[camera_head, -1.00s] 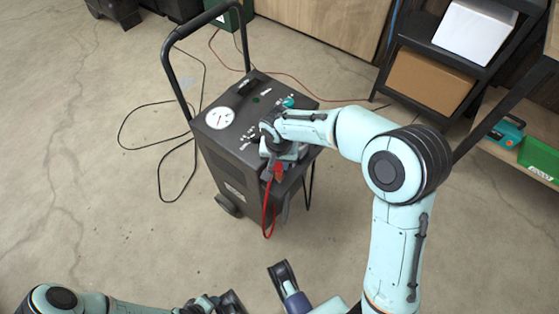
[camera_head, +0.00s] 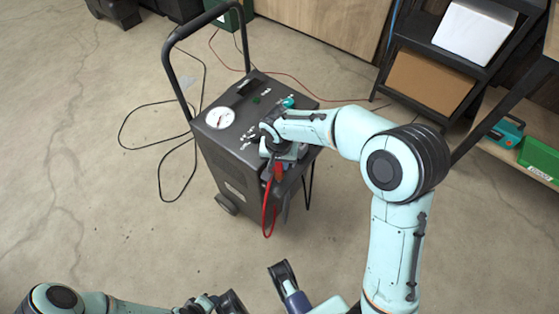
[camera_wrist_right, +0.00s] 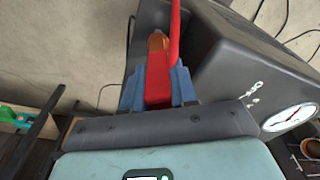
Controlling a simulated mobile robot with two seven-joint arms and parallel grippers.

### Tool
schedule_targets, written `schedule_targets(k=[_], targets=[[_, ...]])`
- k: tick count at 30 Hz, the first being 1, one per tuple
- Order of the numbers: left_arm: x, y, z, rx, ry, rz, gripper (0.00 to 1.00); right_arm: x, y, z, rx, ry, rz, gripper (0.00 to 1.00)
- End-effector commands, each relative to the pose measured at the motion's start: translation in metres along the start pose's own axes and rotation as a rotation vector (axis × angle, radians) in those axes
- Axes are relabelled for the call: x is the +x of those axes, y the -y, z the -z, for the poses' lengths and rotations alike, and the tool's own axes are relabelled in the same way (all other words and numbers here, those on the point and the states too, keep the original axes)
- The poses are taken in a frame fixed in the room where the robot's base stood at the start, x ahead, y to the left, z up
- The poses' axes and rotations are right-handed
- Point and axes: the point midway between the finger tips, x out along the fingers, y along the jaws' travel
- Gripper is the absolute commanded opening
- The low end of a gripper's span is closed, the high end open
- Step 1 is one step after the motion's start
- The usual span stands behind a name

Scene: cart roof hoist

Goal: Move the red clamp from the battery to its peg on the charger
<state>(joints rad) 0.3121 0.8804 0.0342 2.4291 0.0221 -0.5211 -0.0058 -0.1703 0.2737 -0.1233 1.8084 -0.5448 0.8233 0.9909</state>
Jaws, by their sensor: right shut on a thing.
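The charger (camera_head: 222,145) is a dark wheeled cabinet with a tall handle and a round white gauge (camera_head: 219,117); it also fills the right of the right wrist view (camera_wrist_right: 235,65). My right gripper (camera_head: 277,166) is at its front right edge. In the right wrist view its blue fingers (camera_wrist_right: 157,88) are shut on the red clamp (camera_wrist_right: 157,85), beside the charger's dark side. The clamp also shows in the head view (camera_head: 279,171), with a red cable hanging below. The peg is hidden or too small to tell. I cannot make out the battery. My left gripper (camera_head: 222,303) is at the bottom edge, partly cut off.
A black cable (camera_head: 160,146) loops on the floor left of the charger. A thin red cable (camera_head: 305,86) runs behind it. A dark shelf with a cardboard box (camera_head: 428,82) and a white box (camera_head: 475,32) stands at back right. The floor in front is mostly clear.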

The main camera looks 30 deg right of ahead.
Motion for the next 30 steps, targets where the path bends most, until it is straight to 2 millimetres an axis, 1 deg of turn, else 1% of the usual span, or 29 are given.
schedule_targets(k=[19,30], targets=[[-0.0012,-0.0003,0.0001,0.0,0.0,0.0,0.43,0.0004,0.0,0.0001,0.0,0.0,0.0,0.0],[0.0049,0.0015,-0.0003,0.0,0.002,0.001,0.43,0.0089,0.0,-0.001,0.0,0.0,0.0,0.0]])
